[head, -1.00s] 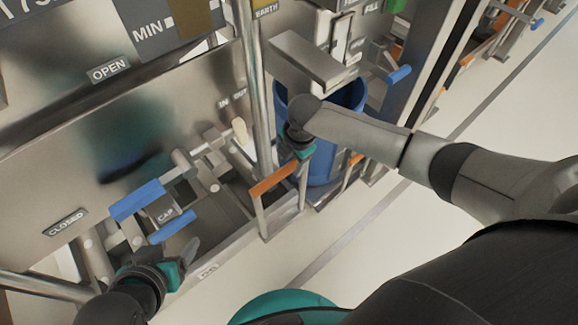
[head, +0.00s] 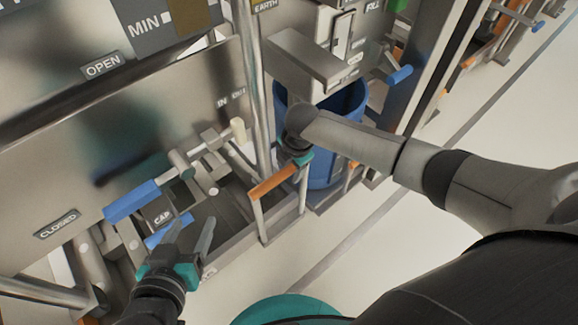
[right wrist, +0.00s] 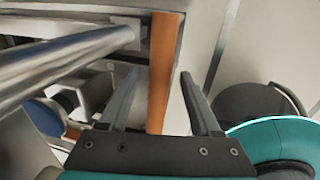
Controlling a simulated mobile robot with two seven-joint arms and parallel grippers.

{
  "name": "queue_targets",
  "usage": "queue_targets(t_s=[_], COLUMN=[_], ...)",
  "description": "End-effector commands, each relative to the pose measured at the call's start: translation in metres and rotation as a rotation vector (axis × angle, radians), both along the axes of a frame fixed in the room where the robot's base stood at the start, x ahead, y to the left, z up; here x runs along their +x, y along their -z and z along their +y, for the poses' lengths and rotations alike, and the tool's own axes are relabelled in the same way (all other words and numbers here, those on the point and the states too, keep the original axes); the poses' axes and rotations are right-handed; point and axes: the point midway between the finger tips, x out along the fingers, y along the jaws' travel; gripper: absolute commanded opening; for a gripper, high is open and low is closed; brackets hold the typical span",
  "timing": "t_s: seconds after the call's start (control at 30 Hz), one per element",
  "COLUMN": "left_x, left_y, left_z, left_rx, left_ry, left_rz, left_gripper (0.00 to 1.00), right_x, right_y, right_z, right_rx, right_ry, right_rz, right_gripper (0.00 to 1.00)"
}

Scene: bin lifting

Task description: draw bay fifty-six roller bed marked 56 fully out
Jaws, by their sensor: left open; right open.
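An orange handle (head: 275,182) stands on two metal posts at the front of a low metal bed (head: 230,243). No 56 mark is readable on it. My right gripper (head: 293,168) is at the far end of this handle; the arm and wrist hide its fingers in the head view. In the right wrist view, my right gripper (right wrist: 160,85) is open, with its fingers on either side of the orange handle (right wrist: 162,65), apart from it. My left gripper (head: 190,230) is open and empty, beside a short blue bar (head: 160,238) near the CAP label.
A longer blue handle (head: 132,201) and metal linkages are above my left gripper. A blue barrel (head: 323,172) stands behind my right wrist, with another orange handle (head: 350,176) nearby. The pale floor in front is clear.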

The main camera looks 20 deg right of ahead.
Motion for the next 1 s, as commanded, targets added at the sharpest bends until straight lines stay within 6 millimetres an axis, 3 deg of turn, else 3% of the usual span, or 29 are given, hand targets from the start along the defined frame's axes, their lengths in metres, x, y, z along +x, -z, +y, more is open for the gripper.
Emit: queue_targets(t_s=[0.1,0.67,1.0], left_x=[-0.0002,-0.0004,-0.0004], left_y=[0.0001,0.0005,0.0006], left_z=[0.0,0.0002,0.0003], left_rx=[0.0,0.001,0.002], left_ry=[0.0,0.0,0.0], left_rz=[0.001,0.003,0.003], left_gripper=[0.65,0.65,0.65], right_x=[0.0001,-0.0001,-0.0003], right_y=[-0.0002,-0.0001,0.0001], right_z=[0.0001,0.0,-0.0002], right_rx=[0.0,0.0,0.0], right_ry=[0.0,0.0,0.0], right_rz=[0.0,0.0,0.001], right_gripper=[0.63,0.0,0.0])
